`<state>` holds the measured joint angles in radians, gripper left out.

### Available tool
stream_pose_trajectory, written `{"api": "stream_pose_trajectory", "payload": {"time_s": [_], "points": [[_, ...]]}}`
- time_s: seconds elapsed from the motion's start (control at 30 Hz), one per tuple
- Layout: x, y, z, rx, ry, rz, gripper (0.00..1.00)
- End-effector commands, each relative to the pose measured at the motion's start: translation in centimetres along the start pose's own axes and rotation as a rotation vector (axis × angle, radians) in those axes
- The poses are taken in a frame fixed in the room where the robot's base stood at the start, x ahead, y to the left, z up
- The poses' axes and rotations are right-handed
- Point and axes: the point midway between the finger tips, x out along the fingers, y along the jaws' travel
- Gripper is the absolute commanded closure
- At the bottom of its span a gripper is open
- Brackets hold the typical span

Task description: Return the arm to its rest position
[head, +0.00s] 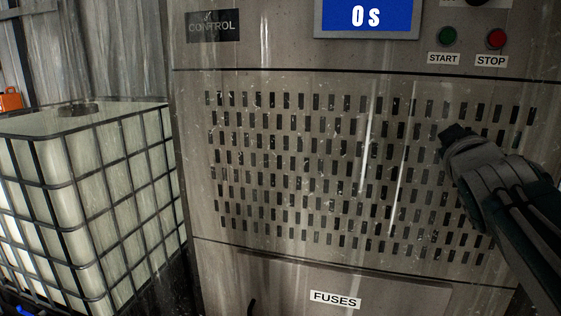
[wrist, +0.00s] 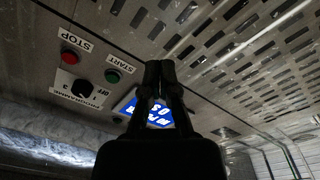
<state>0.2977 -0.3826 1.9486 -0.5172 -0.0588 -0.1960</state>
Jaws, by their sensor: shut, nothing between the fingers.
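My gripper (head: 455,134) is at the right in the head view, in front of the perforated panel of the steel control cabinet (head: 215,270). Its fingers also show in the wrist view (wrist: 160,72), together and holding nothing. My arm comes in from the lower right corner. The gripper is below the START button (head: 447,35) and the STOP button (head: 496,39). The wrist view is upside down and shows the cabinet's controls beyond the fingers. Whether the gripper touches the panel cannot be told.
A blue display (head: 367,17) reads 0 s. In the wrist view, a programme knob (wrist: 83,88) sits beside the buttons. A white caged tank (head: 110,160) stands at the left, with an orange object (head: 10,100) behind it. A FUSES cover (head: 335,299) is low on the cabinet.

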Motion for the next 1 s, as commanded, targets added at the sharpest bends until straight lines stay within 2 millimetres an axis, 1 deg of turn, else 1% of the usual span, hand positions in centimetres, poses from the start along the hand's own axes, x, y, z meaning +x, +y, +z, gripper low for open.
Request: {"api": "stream_pose_trajectory", "payload": {"time_s": [0.03,0.07,0.1,0.17,0.2,0.27,0.3,0.37,0.4,0.5,0.6,0.7,0.77,1.0], "points": [[-1.6,-2.4,1.6,0.068,-0.079,-0.053,1.00],[-2.5,-3.7,2.8,0.108,-0.132,-0.085,1.00],[-3.7,-5.6,4.2,0.156,-0.200,-0.127,1.00],[-5.7,-8.3,6.3,0.222,-0.301,-0.190,1.00],[-7.2,-10.0,7.6,0.262,-0.367,-0.232,1.00],[-9.5,-12.6,9.4,0.314,-0.463,-0.294,1.00],[-11.2,-14.3,10.6,0.346,-0.528,-0.337,1.00],[-13.8,-16.7,12.3,0.387,-0.623,-0.400,1.00],[-15.5,-18.2,13.3,0.412,-0.686,-0.441,1.00],[-19.6,-21.4,15.5,0.458,-0.825,-0.534,1.00],[-22.6,-23.3,16.8,0.481,-0.922,-0.598,1.00],[-24.1,-24.2,17.4,0.493,-0.973,-0.629,1.00],[-24.4,-24.4,17.6,0.495,-0.984,-0.635,1.00],[-24.4,-24.4,17.6,0.495,-0.984,-0.635,1.00]]}}
